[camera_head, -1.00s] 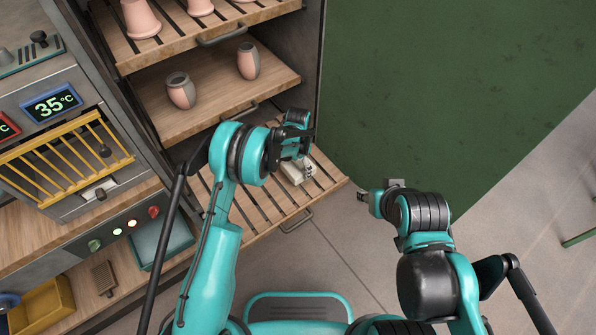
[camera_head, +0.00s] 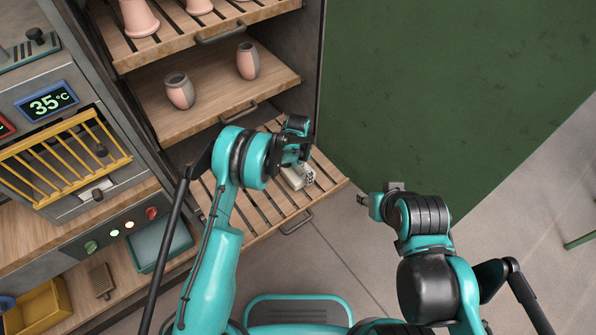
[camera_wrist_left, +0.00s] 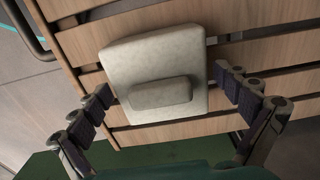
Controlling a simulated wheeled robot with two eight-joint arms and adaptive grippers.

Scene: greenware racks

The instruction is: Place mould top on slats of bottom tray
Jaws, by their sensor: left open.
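The mould top (camera_wrist_left: 154,66) is a pale, off-white block with a raised grip (camera_wrist_left: 161,92) on its upper face. In the left wrist view it rests flat on the wooden slats of the bottom tray (camera_wrist_left: 245,53). In the head view the mould top (camera_head: 297,178) shows partly, beside and below my left gripper, on the bottom tray (camera_head: 268,207). My left gripper (camera_wrist_left: 165,108) is open, with one finger on each side of the mould top and visible gaps between. My right gripper (camera_head: 363,199) is off to the right of the tray, over the floor; its fingers are too small to judge.
Above the bottom tray, a middle shelf (camera_head: 205,105) holds two pink-and-grey vases (camera_head: 180,91). A slatted top tray (camera_head: 180,32) holds pink pieces. A green wall (camera_head: 430,80) stands to the right of the rack. The floor (camera_head: 335,262) in front is clear.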

